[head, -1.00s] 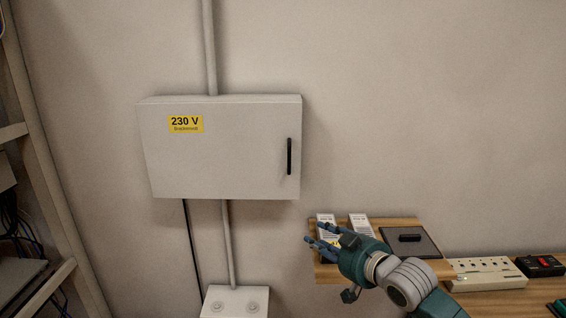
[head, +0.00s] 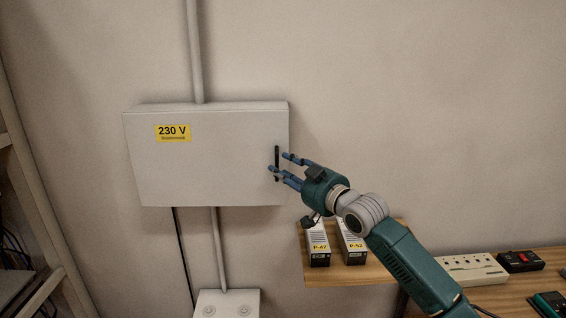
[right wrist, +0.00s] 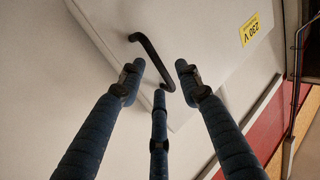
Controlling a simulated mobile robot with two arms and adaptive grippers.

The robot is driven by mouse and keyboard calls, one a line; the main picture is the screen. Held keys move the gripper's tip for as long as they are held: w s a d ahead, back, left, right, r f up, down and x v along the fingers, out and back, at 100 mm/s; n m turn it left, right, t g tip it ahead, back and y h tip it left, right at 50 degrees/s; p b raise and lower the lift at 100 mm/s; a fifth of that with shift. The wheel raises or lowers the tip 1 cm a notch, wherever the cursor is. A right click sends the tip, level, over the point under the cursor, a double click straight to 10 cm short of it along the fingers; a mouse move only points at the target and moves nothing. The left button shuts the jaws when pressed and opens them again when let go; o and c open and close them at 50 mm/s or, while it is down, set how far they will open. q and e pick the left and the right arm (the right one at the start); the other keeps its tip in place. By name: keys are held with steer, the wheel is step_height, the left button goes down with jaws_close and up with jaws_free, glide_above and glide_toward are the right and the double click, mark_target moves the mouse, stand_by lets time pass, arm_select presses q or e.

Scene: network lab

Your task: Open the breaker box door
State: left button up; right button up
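The breaker box (head: 215,165) is a light grey cabinet on the wall in the head view, with a yellow 230 V label. Its door is shut. A black bar handle (head: 277,160) stands upright near the door's right edge. My right gripper (head: 276,163) is at the handle, its fingers spread and pointing at the door. In the right wrist view the handle (right wrist: 152,55) lies just ahead of the open blue fingers (right wrist: 160,80) and is not gripped; whether a finger touches it I cannot tell. My left gripper is not in view.
A wooden shelf (head: 340,270) with two small labelled boxes, P-47 (head: 317,245) and P-52 (head: 352,243), is below my right arm. A power strip (head: 470,269) lies to the right. A rack stands at the left edge.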

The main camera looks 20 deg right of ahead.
steer(key=shift+w+a, duration=0.1)
steer(key=shift+w, duration=0.45)
jaws_close()
